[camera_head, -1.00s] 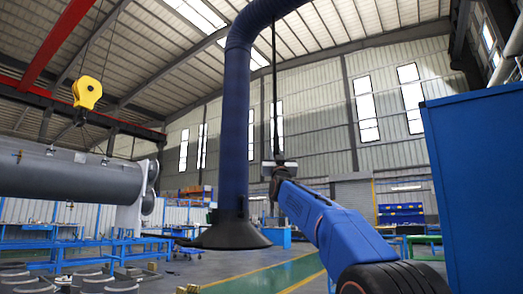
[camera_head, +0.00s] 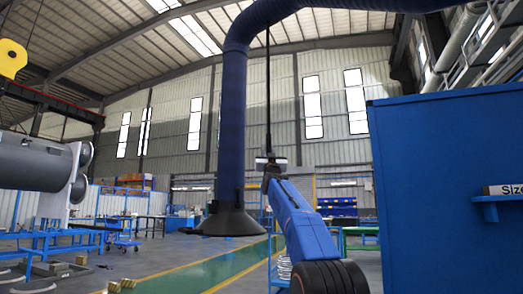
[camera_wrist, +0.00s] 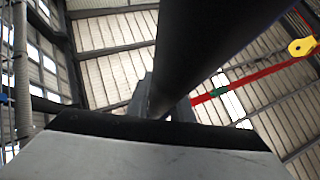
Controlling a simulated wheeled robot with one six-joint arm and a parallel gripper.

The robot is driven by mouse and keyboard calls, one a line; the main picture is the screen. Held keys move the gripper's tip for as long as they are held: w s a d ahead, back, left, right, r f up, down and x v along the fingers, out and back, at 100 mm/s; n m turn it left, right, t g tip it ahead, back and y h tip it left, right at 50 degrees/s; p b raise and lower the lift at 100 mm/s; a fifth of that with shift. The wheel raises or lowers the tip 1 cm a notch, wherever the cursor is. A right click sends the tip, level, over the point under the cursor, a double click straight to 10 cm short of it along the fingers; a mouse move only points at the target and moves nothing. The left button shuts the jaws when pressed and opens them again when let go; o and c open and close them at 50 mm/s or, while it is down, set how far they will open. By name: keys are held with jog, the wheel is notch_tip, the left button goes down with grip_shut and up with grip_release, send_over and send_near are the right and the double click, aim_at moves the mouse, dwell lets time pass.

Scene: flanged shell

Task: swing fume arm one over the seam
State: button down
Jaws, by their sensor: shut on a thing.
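Fume arm one appears to be the dark blue hose (camera_head: 233,125), hanging straight down in the head view with a black flared hood (camera_head: 230,222) at its lower end. A thin black rod (camera_head: 267,90) hangs beside the hose, to its right. My gripper (camera_head: 268,161) is shut on this rod near its lower end. In the wrist view the dark rod (camera_wrist: 215,40) runs up and away from between the fingers. The grey flanged shell (camera_head: 35,162) is at the left, well apart from the hood. The seam cannot be made out.
A tall blue cabinet (camera_head: 440,200) stands close on the right, with a small shelf on its side. Blue benches (camera_head: 70,235) stand under and behind the shell. A yellow crane hook block (camera_head: 11,58) hangs at upper left. Green floor lane (camera_head: 200,275) is clear.

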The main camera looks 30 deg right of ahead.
jog(key=shift+w+d+f, duration=0.15)
jog(key=shift+d+f, duration=0.15)
jog(key=shift+d, duration=0.1)
jog(key=c, duration=2)
grip_release()
jog(key=o, duration=0.4)
jog(key=shift+d, duration=0.3)
jog(key=shift+o, duration=0.2)
jog(key=shift+s+a+r, duration=0.1)
jog(key=shift+s, duration=0.1)
jog(key=shift+a, duration=0.1)
jog(key=shift+s+a+f, duration=0.15)
jog(key=shift+s+f, duration=0.1)
jog(key=shift+s, duration=0.05)
jog(key=v, duration=1.6)
jog(key=shift+f, duration=0.3)
jog(key=shift+s, duration=0.15)
